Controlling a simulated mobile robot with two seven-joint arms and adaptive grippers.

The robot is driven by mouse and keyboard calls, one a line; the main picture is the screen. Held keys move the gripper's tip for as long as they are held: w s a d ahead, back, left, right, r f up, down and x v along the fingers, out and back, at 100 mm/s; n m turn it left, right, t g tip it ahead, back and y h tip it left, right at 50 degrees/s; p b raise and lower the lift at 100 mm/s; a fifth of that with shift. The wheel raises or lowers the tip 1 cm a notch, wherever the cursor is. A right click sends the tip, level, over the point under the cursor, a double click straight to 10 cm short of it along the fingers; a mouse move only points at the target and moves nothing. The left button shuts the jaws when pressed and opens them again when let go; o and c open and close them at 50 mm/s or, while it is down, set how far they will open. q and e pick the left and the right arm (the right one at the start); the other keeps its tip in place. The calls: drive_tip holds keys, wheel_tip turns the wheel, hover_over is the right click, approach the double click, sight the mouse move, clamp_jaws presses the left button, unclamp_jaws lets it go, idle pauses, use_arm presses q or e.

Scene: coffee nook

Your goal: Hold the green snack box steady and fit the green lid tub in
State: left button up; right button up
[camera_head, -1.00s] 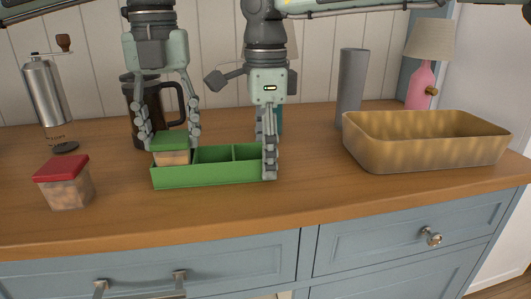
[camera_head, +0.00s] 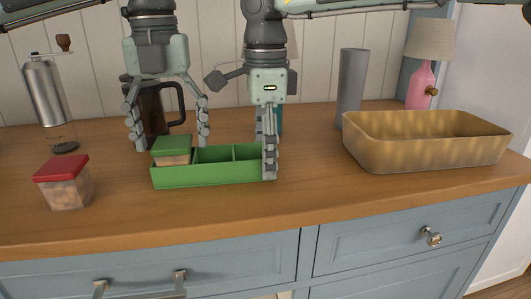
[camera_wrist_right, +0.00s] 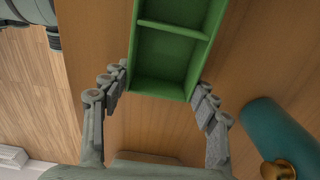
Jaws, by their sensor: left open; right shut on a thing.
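The green snack box (camera_head: 212,176) lies on the wooden counter, with dividers making compartments. The green lid tub (camera_head: 172,146) sits in its left compartment, with the lid standing above the rim. My left gripper (camera_head: 168,138) is open, with its fingers apart on either side above the tub. My right gripper (camera_head: 268,162) is shut on the right end of the snack box. In the right wrist view its fingers hold the end of the box (camera_wrist_right: 163,86) by both long walls; the compartments seen there are empty.
A red-lidded tub (camera_head: 64,183) stands left of the box. A dark coffee press (camera_head: 152,108) is behind my left gripper, and a grinder (camera_head: 46,95) farther left. A yellow-brown basket (camera_head: 425,145) and grey cylinder (camera_head: 350,88) stand to the right. Bare counter lies between box and basket.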

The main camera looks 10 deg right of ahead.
use_arm(q)
wheel_tip(320, 180, up, 12)
drive_tip(key=shift+f, duration=0.15)
use_arm(e)
drive_tip(key=o, duration=1.3)
